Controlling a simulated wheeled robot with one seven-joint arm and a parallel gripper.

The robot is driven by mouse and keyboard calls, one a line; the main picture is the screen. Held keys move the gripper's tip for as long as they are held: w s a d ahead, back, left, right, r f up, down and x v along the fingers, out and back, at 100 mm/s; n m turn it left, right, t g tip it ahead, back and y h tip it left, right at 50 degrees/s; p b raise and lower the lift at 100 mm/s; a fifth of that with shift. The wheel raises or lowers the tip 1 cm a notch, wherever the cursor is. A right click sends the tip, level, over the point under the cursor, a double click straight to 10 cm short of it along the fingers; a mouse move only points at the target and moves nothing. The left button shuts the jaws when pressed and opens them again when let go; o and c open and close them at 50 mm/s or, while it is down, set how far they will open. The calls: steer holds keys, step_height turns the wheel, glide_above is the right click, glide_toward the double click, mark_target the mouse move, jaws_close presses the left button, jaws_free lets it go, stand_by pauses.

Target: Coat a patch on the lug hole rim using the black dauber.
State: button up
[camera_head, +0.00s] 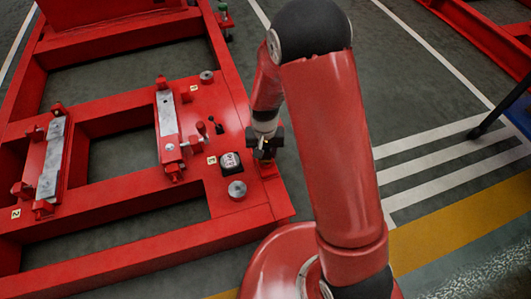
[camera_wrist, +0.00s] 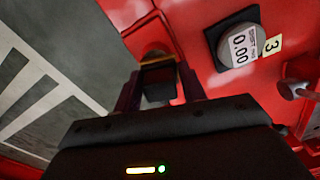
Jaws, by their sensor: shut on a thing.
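My gripper (camera_head: 265,153) is at the right edge of the red frame, low over a small red lug (camera_head: 268,170). In the wrist view my gripper (camera_wrist: 160,85) is shut on the black dauber (camera_wrist: 158,83), a dark block between the two fingers. A curved brownish-yellow edge (camera_wrist: 155,53) shows just beyond the dauber. I cannot tell whether it is part of the dauber or the lug rim. The lug hole itself is hidden behind the gripper and dauber, and contact between dauber and rim cannot be made out.
A round gauge reading 0.00 (camera_wrist: 240,45) sits on the red frame beside a yellow label 3 (camera_wrist: 272,46); it also shows in the head view (camera_head: 231,163). Open floor (camera_head: 430,150) lies to the right.

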steer(key=shift+w+a, duration=0.1)
steer(key=shift+w, duration=0.35)
steer(key=shift+s+d, duration=0.1)
steer(key=shift+d, duration=0.1)
